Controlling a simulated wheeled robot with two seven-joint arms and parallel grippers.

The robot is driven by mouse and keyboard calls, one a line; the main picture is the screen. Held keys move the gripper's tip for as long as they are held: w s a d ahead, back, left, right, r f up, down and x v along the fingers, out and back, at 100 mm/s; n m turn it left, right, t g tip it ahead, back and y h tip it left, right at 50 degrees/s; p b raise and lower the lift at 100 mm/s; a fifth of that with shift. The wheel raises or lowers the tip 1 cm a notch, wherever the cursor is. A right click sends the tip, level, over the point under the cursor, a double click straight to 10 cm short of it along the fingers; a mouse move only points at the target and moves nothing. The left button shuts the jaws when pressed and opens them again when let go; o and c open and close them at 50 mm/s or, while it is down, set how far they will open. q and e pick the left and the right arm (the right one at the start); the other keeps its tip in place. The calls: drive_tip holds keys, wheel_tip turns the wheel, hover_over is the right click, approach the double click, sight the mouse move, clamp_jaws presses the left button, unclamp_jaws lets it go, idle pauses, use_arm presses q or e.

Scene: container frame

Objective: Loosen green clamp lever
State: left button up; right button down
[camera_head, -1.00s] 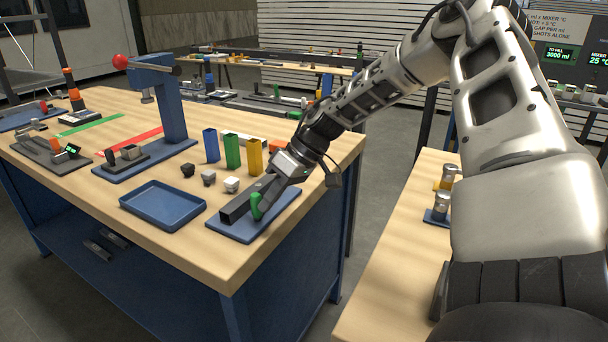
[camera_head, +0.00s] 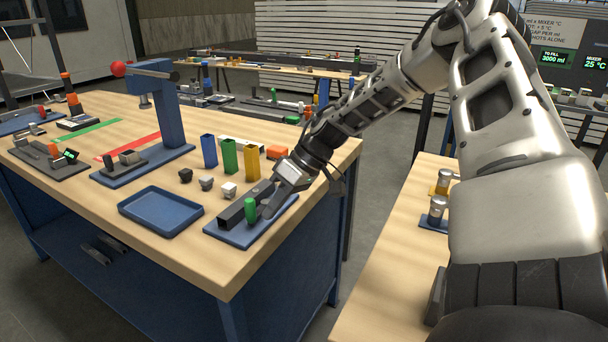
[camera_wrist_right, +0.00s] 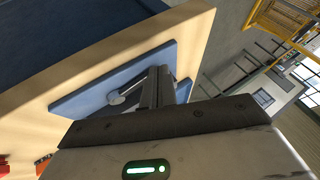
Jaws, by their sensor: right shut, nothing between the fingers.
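The green clamp lever (camera_head: 250,209) stands upright at the near side of a dark rectangular bar (camera_head: 236,214) on a blue base plate (camera_head: 237,236), at the table's near right corner. My right gripper (camera_head: 268,211) is shut and empty, reaching down just right of the green lever; I cannot tell whether it touches it. In the right wrist view my right gripper's fingers (camera_wrist_right: 160,88) are together over the blue plate (camera_wrist_right: 80,101), beside a grey rounded part (camera_wrist_right: 120,96). My left gripper is out of view.
A blue tray (camera_head: 162,232) lies left of the plate. Small dark and pale blocks (camera_head: 206,183) and blue, green and yellow (camera_head: 252,162) upright holders stand behind. An orange block (camera_head: 278,152) is near the arm. A second table (camera_head: 386,270) is at right.

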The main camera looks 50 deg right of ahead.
drive_tip(key=s+r+p, duration=0.1)
drive_tip(key=s+r, duration=0.6)
drive_tip(key=r, duration=0.1)
drive_tip(key=shift+s, duration=0.4)
